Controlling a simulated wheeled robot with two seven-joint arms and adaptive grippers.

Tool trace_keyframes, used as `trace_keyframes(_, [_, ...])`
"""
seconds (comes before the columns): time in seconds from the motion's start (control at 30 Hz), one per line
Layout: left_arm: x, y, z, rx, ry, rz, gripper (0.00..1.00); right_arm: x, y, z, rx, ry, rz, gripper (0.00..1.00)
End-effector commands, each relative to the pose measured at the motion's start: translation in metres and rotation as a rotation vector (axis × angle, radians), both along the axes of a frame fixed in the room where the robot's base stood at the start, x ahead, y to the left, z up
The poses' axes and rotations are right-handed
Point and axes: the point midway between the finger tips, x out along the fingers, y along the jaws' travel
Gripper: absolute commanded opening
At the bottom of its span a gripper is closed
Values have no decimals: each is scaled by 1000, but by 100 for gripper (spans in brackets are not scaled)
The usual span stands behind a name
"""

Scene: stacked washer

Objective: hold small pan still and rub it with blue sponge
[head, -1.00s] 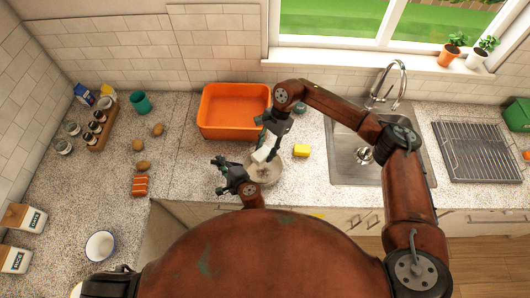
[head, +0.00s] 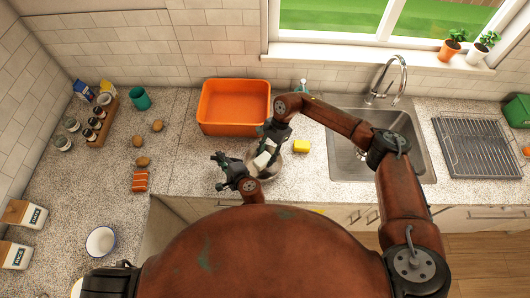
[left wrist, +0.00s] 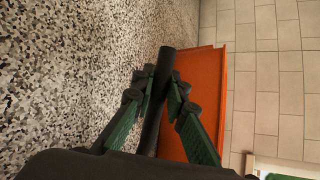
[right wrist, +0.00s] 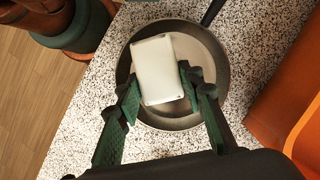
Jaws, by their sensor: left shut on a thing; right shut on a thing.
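The small pan (head: 280,172) is round and grey and sits on the counter near its front edge; its inside shows in the right wrist view (right wrist: 212,88). My left gripper (head: 224,172) is shut on the pan's dark handle, which stands between its fingers in the left wrist view (left wrist: 153,110). My right gripper (head: 268,148) is shut on a whitish rectangular block (right wrist: 158,68), held over the inside of the pan. No blue shows on the block. I cannot tell whether it touches the pan's bottom.
An orange basin (head: 233,105) stands behind the pan. A drying rack (head: 482,148) is further right. Several foods and jars stand on the left counter.

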Motion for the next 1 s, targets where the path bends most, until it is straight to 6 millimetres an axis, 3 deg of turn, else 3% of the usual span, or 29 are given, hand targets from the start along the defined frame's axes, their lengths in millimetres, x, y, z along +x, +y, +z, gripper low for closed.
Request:
trace_keyframes(0.7, [0, 0, 0, 0, -1, 0, 0, -1, 1, -68, 0, 3, 0, 16])
trace_keyframes(1.0, [0, 0, 0, 0, -1, 0, 0, 27, -2, -71, -1, -1, -2, 16])
